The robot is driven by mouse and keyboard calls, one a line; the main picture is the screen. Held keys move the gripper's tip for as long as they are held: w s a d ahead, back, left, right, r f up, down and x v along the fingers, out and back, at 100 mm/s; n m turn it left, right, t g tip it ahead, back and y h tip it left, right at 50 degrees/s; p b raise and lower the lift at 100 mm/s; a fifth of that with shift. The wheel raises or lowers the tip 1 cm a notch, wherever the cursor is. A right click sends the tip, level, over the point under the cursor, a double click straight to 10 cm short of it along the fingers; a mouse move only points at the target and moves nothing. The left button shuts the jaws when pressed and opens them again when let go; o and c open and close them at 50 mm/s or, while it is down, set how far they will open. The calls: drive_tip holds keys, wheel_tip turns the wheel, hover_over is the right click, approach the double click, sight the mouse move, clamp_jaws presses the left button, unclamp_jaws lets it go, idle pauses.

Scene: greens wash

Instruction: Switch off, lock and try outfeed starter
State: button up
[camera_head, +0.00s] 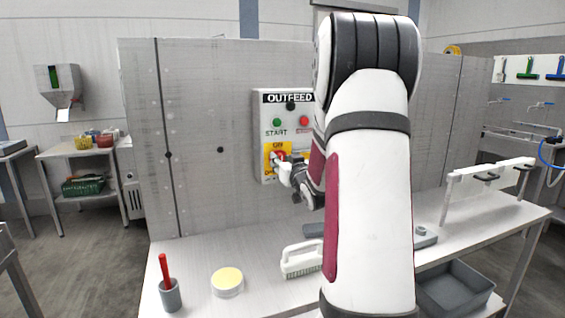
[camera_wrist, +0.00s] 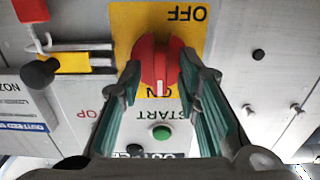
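The outfeed starter (camera_head: 284,104) is a pale box on the grey wall panel, with a green START button (camera_head: 276,122) and a red stop button (camera_head: 303,120). Its red rotary switch knob (camera_wrist: 158,62) sits on a yellow plate (camera_wrist: 125,20) marked ON and OFF. The wrist view is upside down; the knob's white mark is at the ON lettering. My gripper (camera_wrist: 160,66) has a finger on each side of the knob, apparently closed against it. A red padlock (camera_wrist: 29,9) hangs at the wrist view's upper left. My arm hides part of the starter in the head view.
A yellow bar (camera_wrist: 75,62) and black knob (camera_wrist: 38,74) lie near the padlock. The bench (camera_head: 200,258) below holds a grey cup with a red handle (camera_head: 170,292), a yellow-topped round tub (camera_head: 227,281) and a white brush (camera_head: 301,259). A grey bin (camera_head: 455,290) sits lower right.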

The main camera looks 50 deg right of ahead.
clamp_jaws()
drive_tip(key=shift+n+b, duration=0.3)
drive_tip(key=shift+b, duration=0.05)
drive_tip(key=n+b, duration=0.5)
drive_tip(key=b, duration=0.1)
drive_tip(key=n+b, duration=1.2)
drive_tip(key=shift+w+a+f, duration=0.1)
drive_tip(key=shift+a+f, duration=0.1)
drive_tip(key=shift+f, duration=0.1)
drive_tip(key=shift+n, duration=0.3)
unclamp_jaws()
drive_tip(key=shift+r, duration=0.1)
